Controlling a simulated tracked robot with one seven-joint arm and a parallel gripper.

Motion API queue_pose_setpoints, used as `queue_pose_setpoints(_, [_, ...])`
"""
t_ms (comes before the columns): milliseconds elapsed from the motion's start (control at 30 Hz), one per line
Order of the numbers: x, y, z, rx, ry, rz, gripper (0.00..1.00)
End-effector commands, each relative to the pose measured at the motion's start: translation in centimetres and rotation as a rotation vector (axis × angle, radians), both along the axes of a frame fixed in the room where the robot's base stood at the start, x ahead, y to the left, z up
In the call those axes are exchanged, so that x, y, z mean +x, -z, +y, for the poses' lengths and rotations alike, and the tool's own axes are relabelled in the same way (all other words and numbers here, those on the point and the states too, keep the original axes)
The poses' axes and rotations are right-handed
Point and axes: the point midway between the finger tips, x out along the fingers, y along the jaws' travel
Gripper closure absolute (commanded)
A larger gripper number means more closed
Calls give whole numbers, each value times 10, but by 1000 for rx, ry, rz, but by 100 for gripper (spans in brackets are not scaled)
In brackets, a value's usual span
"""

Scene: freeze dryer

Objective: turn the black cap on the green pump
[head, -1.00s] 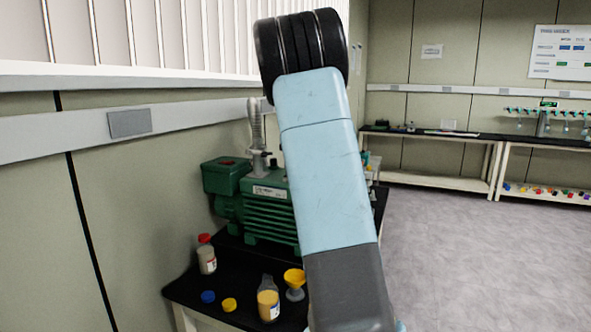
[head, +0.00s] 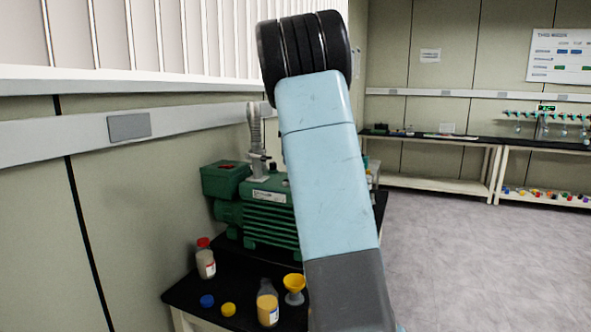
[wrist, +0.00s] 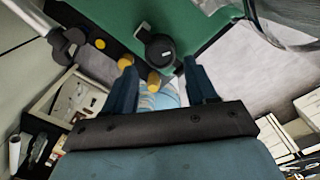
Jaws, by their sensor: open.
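The green pump (head: 268,215) stands on a black-topped bench in the head view, partly behind my arm. In the wrist view its green surface (wrist: 105,18) fills the top middle. The black cap (wrist: 160,50) shows there as a round knob at the pump's edge. My gripper (wrist: 159,66) is open, with one dark blue finger to each side of and below the cap in the picture. Nothing is held, and I cannot tell the gap in depth between fingertips and cap. In the head view my arm hides the cap and gripper.
On the black bench (head: 238,268) stand a red-capped bottle (head: 206,262), a bottle of yellowish contents (head: 267,305), a yellow funnel (head: 294,284), and blue (head: 207,301) and yellow (head: 228,310) caps. Open floor lies right.

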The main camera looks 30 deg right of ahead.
Motion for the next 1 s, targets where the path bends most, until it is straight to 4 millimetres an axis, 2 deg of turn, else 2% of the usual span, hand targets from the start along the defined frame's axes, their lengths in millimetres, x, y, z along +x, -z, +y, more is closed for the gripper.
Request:
queue_pose_setpoints(200, [0,-44,-1,-2,1,-2,43])
queue_pose_setpoints(433, [0,-74,0,-1,1,0,43])
queue_pose_setpoints(600, [0,-83,0,0,0,1,43])
queue_pose_setpoints(867, [0,-84,0,0,0,1,43])
queue_pose_setpoints(1000, [0,-84,1,0,-19,1,32])
